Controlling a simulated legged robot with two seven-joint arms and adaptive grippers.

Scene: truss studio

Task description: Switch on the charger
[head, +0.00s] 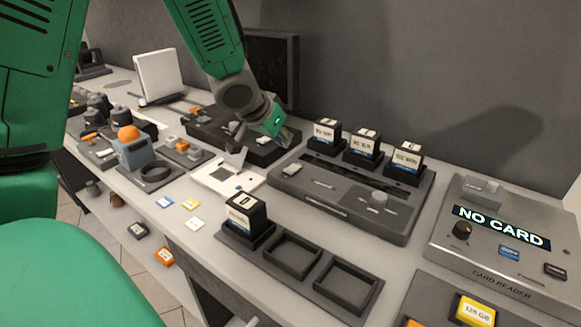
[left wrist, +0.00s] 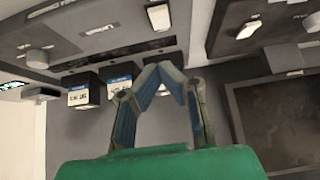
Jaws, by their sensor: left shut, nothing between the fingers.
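The charger appears to be the long dark grey unit (head: 345,212) in the middle of the bench, with a pale knob (head: 378,200) toward its right end. Three black batteries with white labels stand along its back, including the left one (head: 325,136) and the right one (head: 404,162). My left gripper (head: 286,143) is over the charger's back left end, shut and empty, apart from the knob. In the left wrist view, the shut fingers (left wrist: 162,70) show beside the batteries (left wrist: 84,90), with the knob (left wrist: 38,58) farther left. My right gripper is not in view.
A tray (head: 293,254) with a battery (head: 247,216) in its left bay stands in front. A card reader (head: 510,245) reading "NO CARD" is at right. A dark device (head: 205,130) and a blue-grey holder with an orange ball (head: 129,133) are at left.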

